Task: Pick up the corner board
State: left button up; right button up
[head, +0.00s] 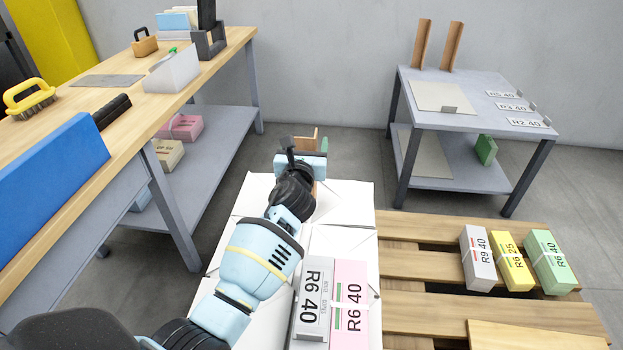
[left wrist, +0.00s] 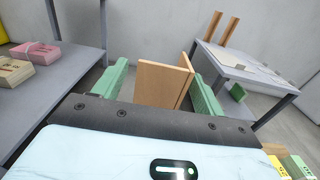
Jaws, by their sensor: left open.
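A brown L-shaped corner board (head: 303,143) stands upright near the far end of the white-covered stack, partly hidden behind my left gripper (head: 307,147). In the left wrist view, the corner board (left wrist: 160,84) rises between the two green fingers of the left gripper (left wrist: 160,75). The gripper is open, with one finger on each side of the board and a visible gap on the left. I cannot tell if the right finger touches it. Two more corner boards (head: 421,44) (head: 453,46) stand on the grey table at the back right. My right gripper is not in view.
The white stack (head: 352,199) carries a grey bundle (head: 314,292) and a pink bundle (head: 349,297). Right of it is a wooden pallet (head: 420,262) with several bundles. A workbench (head: 150,85) stands left, a grey table (head: 462,122) back right. Floor between them is clear.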

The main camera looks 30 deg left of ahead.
pick_arm(q)
jog(key=shift+x, duration=0.8)
jog(key=shift+w, duration=0.1)
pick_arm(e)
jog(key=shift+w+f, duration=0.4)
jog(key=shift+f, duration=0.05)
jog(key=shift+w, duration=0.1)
pick_arm(q)
jog(key=c, duration=1.3)
jog(key=shift+c, duration=0.3)
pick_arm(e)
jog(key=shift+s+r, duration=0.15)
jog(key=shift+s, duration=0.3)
